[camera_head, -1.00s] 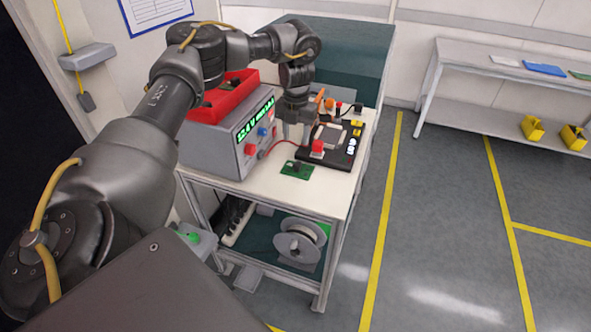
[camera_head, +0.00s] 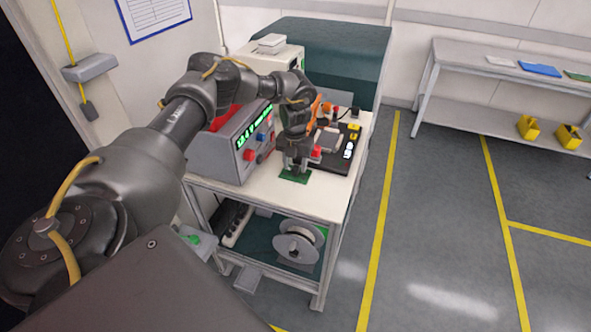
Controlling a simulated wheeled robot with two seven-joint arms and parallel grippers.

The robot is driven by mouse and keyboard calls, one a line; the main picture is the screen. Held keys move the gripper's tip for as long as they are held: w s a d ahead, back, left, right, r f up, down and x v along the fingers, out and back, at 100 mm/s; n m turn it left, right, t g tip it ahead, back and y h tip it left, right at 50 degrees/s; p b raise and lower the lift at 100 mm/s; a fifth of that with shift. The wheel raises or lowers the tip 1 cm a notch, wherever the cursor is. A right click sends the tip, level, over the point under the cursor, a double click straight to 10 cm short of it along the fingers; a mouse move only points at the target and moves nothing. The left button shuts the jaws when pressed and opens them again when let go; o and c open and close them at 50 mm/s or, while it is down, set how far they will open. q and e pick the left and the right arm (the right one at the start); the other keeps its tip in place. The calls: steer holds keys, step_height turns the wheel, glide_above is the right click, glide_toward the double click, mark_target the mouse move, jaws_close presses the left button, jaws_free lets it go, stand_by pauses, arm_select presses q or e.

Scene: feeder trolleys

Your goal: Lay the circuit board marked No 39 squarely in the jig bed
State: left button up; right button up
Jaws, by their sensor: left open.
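A small green circuit board (camera_head: 287,179) lies flat on the white trolley top, near its front edge; any number on it is too small to read. My left gripper (camera_head: 295,172) points down right over the board, open, with its fingertips at or just above it; I cannot tell whether they touch. It hides part of the board. A black jig (camera_head: 340,163) with a grey bed, a red knob and yellow and white parts stands just right of and behind the gripper, partly hidden by it. My right gripper is out of view.
A grey power supply (camera_head: 225,157) with a green display stands left of the gripper. A cable reel (camera_head: 298,245) sits on the trolley's lower shelf. A bench (camera_head: 500,70) with yellow bins below stands at the right. The floor between is clear.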

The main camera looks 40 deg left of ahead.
arm_select(q)
steer(key=shift+f, duration=0.7)
jaws_close()
steer(key=shift+r, duration=0.1)
